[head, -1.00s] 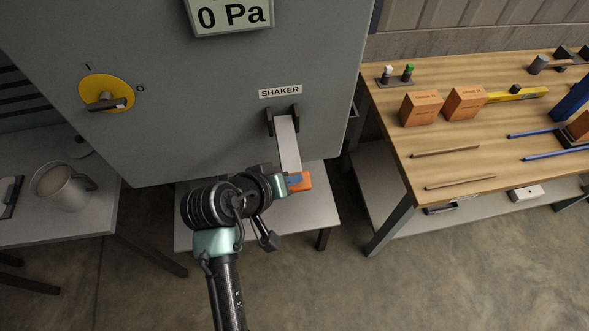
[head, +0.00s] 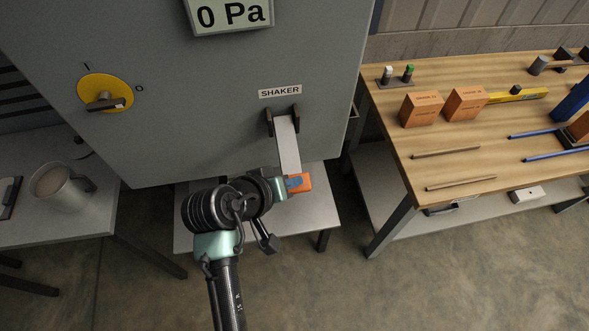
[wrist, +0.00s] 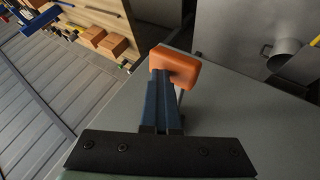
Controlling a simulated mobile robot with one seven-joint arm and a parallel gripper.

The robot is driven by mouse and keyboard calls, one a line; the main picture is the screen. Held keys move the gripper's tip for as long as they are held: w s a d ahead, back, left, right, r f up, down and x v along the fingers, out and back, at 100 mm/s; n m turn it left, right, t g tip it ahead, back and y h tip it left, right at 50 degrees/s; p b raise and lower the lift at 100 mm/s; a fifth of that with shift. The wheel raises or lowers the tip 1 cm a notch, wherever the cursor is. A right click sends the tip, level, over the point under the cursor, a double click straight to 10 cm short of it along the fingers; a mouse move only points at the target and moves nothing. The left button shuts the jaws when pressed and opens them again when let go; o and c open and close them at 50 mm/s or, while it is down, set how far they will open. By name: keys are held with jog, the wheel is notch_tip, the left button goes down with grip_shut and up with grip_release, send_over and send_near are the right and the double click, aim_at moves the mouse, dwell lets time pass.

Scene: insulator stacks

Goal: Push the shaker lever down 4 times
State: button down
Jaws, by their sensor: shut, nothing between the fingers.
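The shaker lever is a flat grey bar (head: 287,146) on the grey cabinet, below the SHAKER label (head: 280,91). It slants downward and out from its dark bracket and ends in an orange handle (head: 305,183). The handle also shows in the wrist view (wrist: 180,66). My gripper (head: 294,184) is at the handle with its blue fingers closed together and nothing held between them. In the wrist view, the fingertips (wrist: 160,80) overlap the handle; I cannot tell whether they touch it. The fingers and wrist hide part of the lever's lower end.
A yellow rotary switch (head: 105,90) and a 0 Pa display (head: 233,14) are on the cabinet (head: 190,130). A low grey table (head: 315,215) stands beneath. A wooden workbench (head: 470,160) with boxes and rods is at right. A metal mug (head: 62,187) stands at left.

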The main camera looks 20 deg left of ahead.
jog(key=shift+s+f, duration=0.1)
jog(key=shift+f, duration=0.05)
jog(key=shift+r+p, duration=3.15)
jog(key=shift+p, duration=0.05)
jog(key=shift+r, duration=0.1)
notch_tip(320, 180, up, 5)
jog(key=p, duration=0.5)
dwell(0.7)
